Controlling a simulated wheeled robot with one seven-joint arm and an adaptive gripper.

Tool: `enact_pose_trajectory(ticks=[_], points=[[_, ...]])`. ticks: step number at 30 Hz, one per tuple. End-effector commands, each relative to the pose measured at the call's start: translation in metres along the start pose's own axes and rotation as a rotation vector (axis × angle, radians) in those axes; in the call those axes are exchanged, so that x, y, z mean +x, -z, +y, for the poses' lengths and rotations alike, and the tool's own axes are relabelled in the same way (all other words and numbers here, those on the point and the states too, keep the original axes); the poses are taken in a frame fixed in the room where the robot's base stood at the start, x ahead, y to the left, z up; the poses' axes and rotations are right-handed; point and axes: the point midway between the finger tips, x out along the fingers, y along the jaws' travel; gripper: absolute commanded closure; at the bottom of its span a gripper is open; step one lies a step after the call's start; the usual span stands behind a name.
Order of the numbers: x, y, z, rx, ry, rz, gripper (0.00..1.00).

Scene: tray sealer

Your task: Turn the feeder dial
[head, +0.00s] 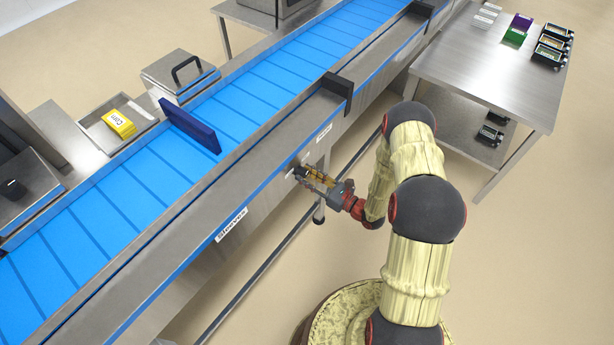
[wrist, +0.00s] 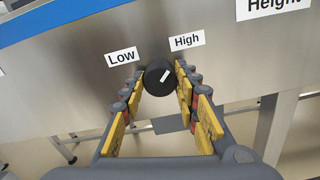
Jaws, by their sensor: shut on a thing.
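The feeder dial (wrist: 157,79) is a round black knob with a white pointer line on the steel side of the conveyor. A "Low" label (wrist: 122,57) is at its upper left and a "High" label (wrist: 187,40) at its upper right. The pointer line leans up to the right. My gripper (wrist: 158,88) has its yellow-padded fingers on both sides of the knob, shut on it. In the head view my gripper (head: 308,174) reaches the conveyor's side panel, and the fingers hide most of the knob there.
The blue conveyor belt (head: 225,117) runs above the panel, with a dark blue plate (head: 190,126) standing on it. A "Height" label (wrist: 272,5) is at the upper right of the wrist view. A steel table (head: 480,75) with small trays stands at the right. Open floor lies between.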

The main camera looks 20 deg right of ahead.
Motion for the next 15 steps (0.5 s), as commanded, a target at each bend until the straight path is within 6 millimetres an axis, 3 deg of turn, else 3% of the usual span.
enact_pose_trajectory(ticks=[15], points=[[0.0000,0.0007,-0.0006,-0.120,0.001,-0.001,0.94]])
